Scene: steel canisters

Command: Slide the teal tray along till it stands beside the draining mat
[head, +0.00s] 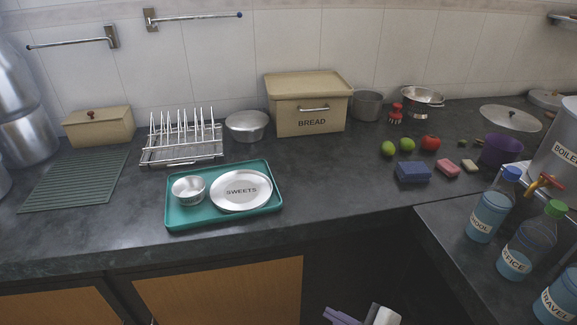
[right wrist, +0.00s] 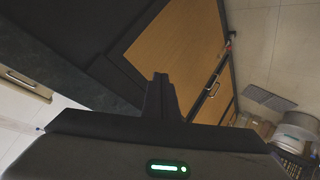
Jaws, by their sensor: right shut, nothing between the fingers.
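The teal tray (head: 192,216) lies flat on the dark counter near its front edge. A small steel bowl (head: 188,190) and a round plate (head: 241,190) marked SWEETS are on it. The ribbed dark green draining mat (head: 76,181) lies to the left, with a stretch of bare counter between it and the tray. My right gripper (right wrist: 160,83) is shut and empty in the right wrist view, its fingers together in front of the cabinet doors. Parts of my right arm show at the bottom of the head view, below the counter edge and apart from the tray. My left gripper is out of view.
A wire rack (head: 182,140) stands behind the tray and mat. A steel pan (head: 247,126) and a BREAD box (head: 307,105) stand farther back. Fruit, sponges and bottles (head: 489,207) are on the right. Counter between tray and mat is clear in front of the rack.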

